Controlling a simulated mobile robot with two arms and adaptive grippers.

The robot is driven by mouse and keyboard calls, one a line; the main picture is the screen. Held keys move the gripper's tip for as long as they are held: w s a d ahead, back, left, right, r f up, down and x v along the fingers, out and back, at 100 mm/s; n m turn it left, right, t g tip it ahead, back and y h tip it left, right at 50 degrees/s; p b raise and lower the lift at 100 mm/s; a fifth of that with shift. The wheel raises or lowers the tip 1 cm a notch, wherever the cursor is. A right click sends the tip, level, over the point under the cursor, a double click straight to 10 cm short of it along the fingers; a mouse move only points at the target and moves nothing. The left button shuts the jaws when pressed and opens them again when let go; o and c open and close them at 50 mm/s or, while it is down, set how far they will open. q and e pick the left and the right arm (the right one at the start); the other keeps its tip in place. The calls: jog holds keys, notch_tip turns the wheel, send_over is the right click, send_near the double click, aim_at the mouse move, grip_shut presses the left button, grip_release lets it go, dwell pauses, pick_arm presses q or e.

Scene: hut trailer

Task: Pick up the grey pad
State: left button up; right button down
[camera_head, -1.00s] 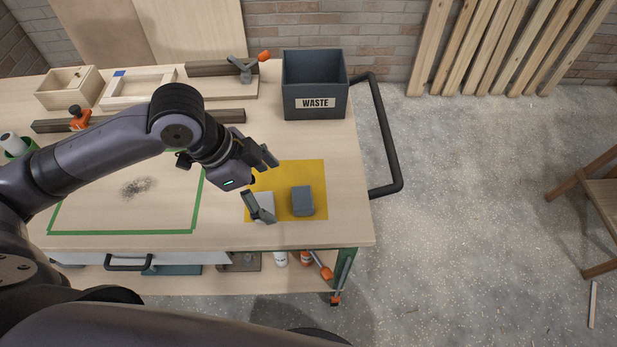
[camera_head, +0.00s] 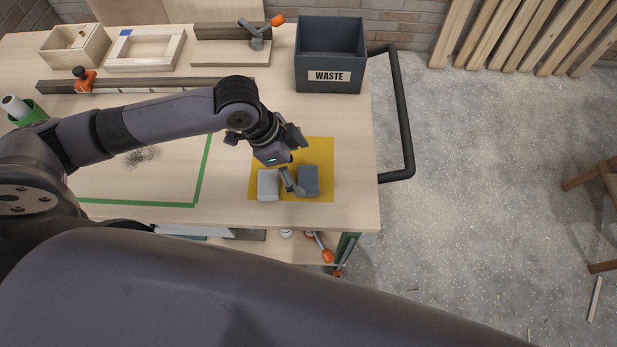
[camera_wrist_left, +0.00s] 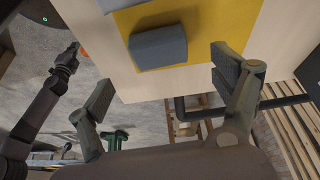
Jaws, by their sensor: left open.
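Two small blocks lie side by side on a yellow mat (camera_head: 322,148) near the table's front edge. The left one is a light grey pad (camera_head: 268,186); the right one is a darker blue-grey block (camera_head: 309,181). My left gripper (camera_head: 291,158) is open and empty above the mat, one finger over the gap between the two blocks and partly covering the dark block's edge. In the left wrist view, the dark block (camera_wrist_left: 158,47) shows beyond and between the open fingers (camera_wrist_left: 163,72). Only a sliver of the light pad shows there. An arm, seemingly my right, is at that view's left; its fingers are unclear.
A dark waste bin (camera_head: 330,55) stands at the table's back right. A black handle rail (camera_head: 404,120) juts from the right edge. Wooden boxes and clamps (camera_head: 85,78) lie at the back left. Green tape (camera_head: 203,170) outlines an area left of the mat.

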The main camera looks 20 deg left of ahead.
aim_at(307, 178)
pick_arm(q)
jog(key=shift+f, duration=0.25)
jog(key=x, duration=0.4)
jog(key=shift+f+p, duration=0.25)
jog(key=shift+p, duration=0.15)
jog(key=shift+d+f, duration=0.15)
jog(key=shift+f, duration=0.1)
pick_arm(e)
jog(key=shift+s+d+r, duration=0.1)
jog(key=shift+s+r, duration=0.2)
jog(key=shift+s, duration=0.6)
pick_arm(q)
jog(key=shift+w, duration=0.1)
jog(key=shift+c, duration=0.2)
pick_arm(e)
jog(key=shift+w, duration=0.1)
pick_arm(q)
jog(key=c, duration=1)
pick_arm(e)
jog(key=shift+w, duration=0.35)
pick_arm(q)
jog(key=shift+r, duration=0.15)
